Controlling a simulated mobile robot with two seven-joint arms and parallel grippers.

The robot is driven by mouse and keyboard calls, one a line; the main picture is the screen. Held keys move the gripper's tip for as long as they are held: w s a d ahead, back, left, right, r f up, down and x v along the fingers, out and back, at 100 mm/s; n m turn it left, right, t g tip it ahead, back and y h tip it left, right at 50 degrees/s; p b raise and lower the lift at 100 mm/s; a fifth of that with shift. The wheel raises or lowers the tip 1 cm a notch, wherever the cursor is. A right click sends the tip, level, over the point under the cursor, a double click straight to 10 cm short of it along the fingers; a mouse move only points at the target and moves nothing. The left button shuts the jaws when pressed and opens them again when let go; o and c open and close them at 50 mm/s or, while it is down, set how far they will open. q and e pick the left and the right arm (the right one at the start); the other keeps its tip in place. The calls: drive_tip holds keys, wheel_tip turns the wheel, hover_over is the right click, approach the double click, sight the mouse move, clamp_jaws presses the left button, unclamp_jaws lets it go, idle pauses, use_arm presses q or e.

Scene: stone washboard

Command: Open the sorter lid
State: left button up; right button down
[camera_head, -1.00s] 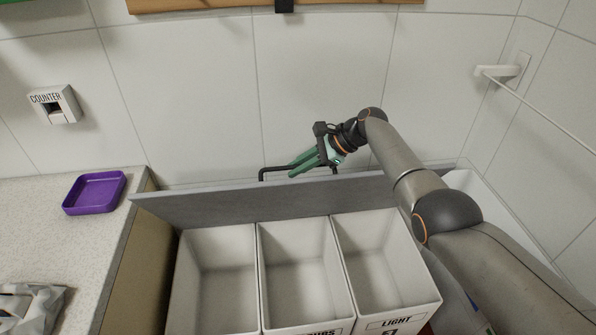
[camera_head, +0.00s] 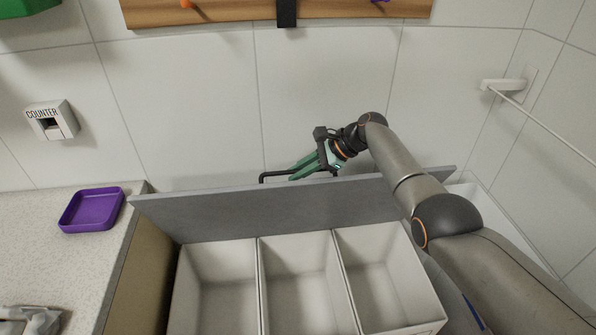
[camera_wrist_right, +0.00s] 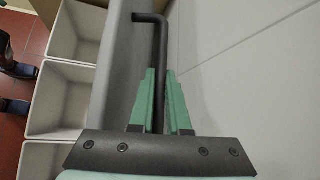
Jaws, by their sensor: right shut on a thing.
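The sorter lid (camera_head: 300,207) is a grey panel that stands raised, nearly upright, behind the bins in the head view. It also shows in the right wrist view (camera_wrist_right: 126,75). Its black bar handle (camera_head: 272,176) is on the far side, towards the wall. My right gripper (camera_head: 298,172) is shut on the handle; in the right wrist view its green fingers (camera_wrist_right: 165,100) lie on both sides of the black bar (camera_wrist_right: 157,50). The open sorter has three white bins (camera_head: 300,285) side by side, and they look empty. My left gripper is not in view.
A tiled wall (camera_head: 200,110) is close behind the lid. A counter (camera_head: 35,255) on the left bears a purple tray (camera_head: 92,210) and a crumpled grey item (camera_head: 30,320). A wooden rack (camera_head: 230,12) is above. A white rail (camera_head: 545,122) is at the right.

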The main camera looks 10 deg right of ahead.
drive_tip(key=c, duration=0.9)
unclamp_jaws()
drive_tip(key=shift+d+r, duration=0.15)
drive_tip(key=shift+d, duration=0.05)
drive_tip(key=shift+p+v, duration=1.15)
drive_tip(key=shift+v, duration=4.9)
